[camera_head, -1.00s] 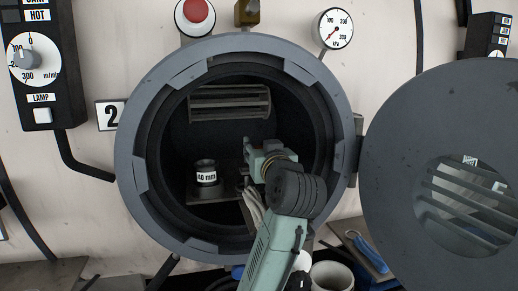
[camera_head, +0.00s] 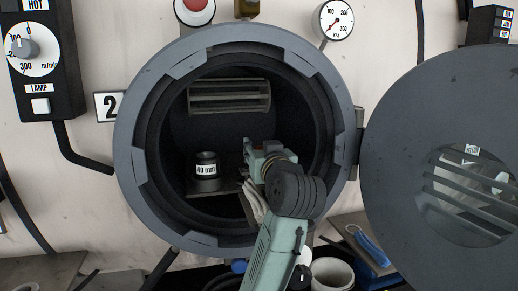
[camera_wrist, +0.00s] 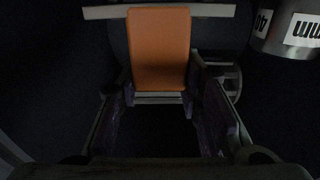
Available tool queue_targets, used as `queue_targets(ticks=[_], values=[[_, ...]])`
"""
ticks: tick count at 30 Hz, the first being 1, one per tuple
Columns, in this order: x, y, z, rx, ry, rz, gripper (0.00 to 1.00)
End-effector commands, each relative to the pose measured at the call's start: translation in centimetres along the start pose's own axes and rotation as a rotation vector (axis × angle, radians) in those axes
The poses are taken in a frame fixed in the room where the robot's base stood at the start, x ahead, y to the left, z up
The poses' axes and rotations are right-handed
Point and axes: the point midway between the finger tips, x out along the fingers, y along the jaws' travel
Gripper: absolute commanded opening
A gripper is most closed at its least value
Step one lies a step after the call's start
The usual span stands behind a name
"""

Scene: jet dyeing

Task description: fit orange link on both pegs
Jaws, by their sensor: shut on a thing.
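The orange link (camera_wrist: 160,48) is a flat orange plate at the top middle of the wrist view, between the two fingers. My gripper (camera_wrist: 161,88) is shut on it. In the head view my gripper (camera_head: 254,162) is inside the round dark chamber, to the right of the grey cylinder (camera_head: 206,184) marked 40 mm. The link cannot be made out in the head view. A pale bar (camera_wrist: 100,12) crosses behind the link's far end in the wrist view. I cannot make out either peg in these views.
The chamber's thick grey rim (camera_head: 133,170) surrounds my arm. A slatted part (camera_head: 230,97) is at the chamber's upper back. The 40 mm cylinder also shows at the wrist view's upper right (camera_wrist: 265,42). The open round door (camera_head: 400,120) stands to the right.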

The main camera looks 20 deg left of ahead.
Motion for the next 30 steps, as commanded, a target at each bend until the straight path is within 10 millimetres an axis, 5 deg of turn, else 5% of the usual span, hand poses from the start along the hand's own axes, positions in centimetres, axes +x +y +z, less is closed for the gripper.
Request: queue_targets(ticks=[11, 12, 22, 30], values=[[0.0, 0.01, 1.03, 0.0, 0.001, 0.0, 0.02], [0.0, 0.01, 1.03, 0.0, 0.001, -0.001, 0.34], [0.02, 0.01, 1.05, 0.0, -0.002, 0.0, 0.56], [0.03, 0.02, 1.14, 0.001, -0.004, 0.0, 0.56]])
